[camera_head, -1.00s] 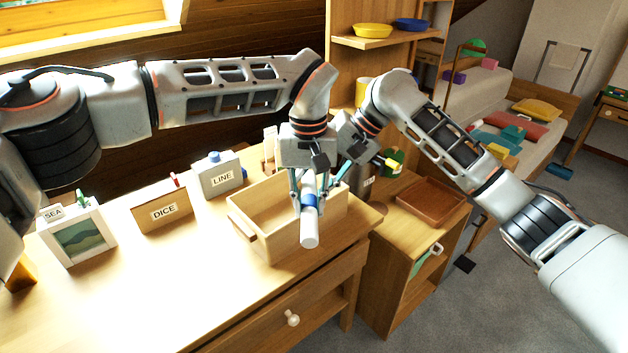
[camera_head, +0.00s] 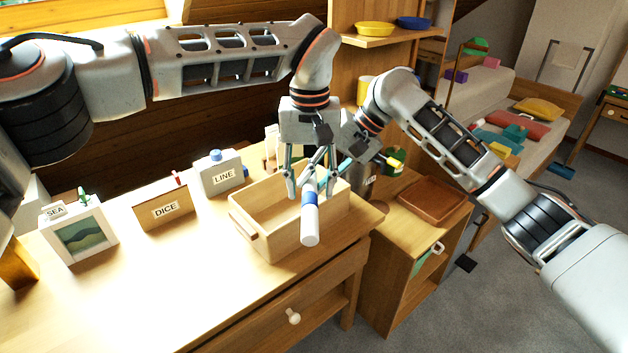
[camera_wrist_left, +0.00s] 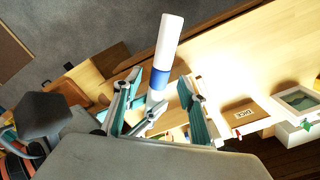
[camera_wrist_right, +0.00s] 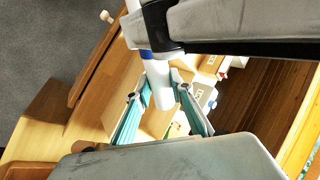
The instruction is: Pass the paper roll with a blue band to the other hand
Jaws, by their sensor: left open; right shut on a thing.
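The white paper roll (camera_head: 310,227) with a blue band (camera_head: 309,197) is held tilted above the open wooden box. My right gripper (camera_wrist_right: 161,80) is shut on its far end; in the head view that grip is mostly hidden behind my left gripper. My left gripper (camera_head: 311,184) is open, with its fingers spread on either side of the roll near the band. In the left wrist view the roll (camera_wrist_left: 168,40) shows between and beyond the open fingers (camera_wrist_left: 155,88), with a gap to each side.
The wooden box (camera_head: 262,232) stands on the desk under both grippers. A DICE card box (camera_head: 163,210), a LINE container (camera_head: 221,178) and a SEA picture (camera_head: 80,240) stand to the left. A brown tray (camera_head: 432,200) lies on the right cabinet.

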